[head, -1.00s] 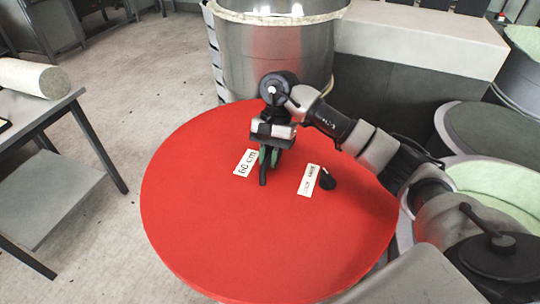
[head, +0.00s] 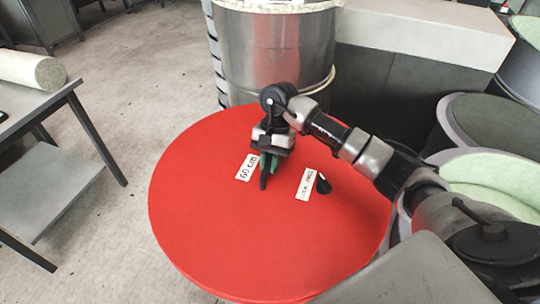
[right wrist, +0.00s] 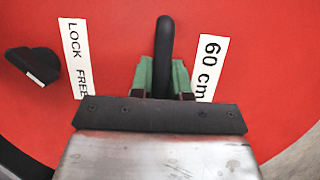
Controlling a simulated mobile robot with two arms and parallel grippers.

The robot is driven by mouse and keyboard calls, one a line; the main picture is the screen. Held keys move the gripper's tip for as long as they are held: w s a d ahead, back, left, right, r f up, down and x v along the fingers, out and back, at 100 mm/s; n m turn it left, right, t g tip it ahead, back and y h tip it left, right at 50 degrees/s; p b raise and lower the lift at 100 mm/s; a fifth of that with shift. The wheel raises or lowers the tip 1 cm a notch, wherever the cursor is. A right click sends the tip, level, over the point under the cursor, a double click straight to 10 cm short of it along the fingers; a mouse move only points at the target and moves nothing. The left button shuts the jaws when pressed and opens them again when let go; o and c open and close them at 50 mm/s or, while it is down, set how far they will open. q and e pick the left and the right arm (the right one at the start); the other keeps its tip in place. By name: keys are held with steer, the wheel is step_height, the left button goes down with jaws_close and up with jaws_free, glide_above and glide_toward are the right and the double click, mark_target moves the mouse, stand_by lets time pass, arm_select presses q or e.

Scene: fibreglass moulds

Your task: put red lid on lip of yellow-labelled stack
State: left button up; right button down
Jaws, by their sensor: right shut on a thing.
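The red lid (head: 225,235) is a large round disc filling the middle of the head view. It carries a "60 cm" label (head: 247,167), a "LOCK FREE" label (head: 305,184) and a black handle. My right gripper (head: 266,170) is shut on that handle near the lid's centre. In the right wrist view the black handle (right wrist: 165,45) stands between the green finger pads. The lid hides what is under it. I cannot make out a yellow label or its stack. My left gripper is not in view.
A metal drum (head: 275,55) with a pale rim stands behind the lid. Green-lined moulds (head: 490,180) stand close at the right, under my right arm. A grey table (head: 30,115) with a pale roll (head: 30,72) is at the left. Open floor (head: 120,75) lies between table and drum.

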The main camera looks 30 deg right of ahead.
mark_target(270, 181)
steer(key=shift+f+b, duration=1.35)
steer(key=shift+f, duration=2.35)
steer(key=shift+f+b, duration=0.4)
steer(key=shift+b, duration=0.1)
steer(key=c, duration=1)
jaws_free()
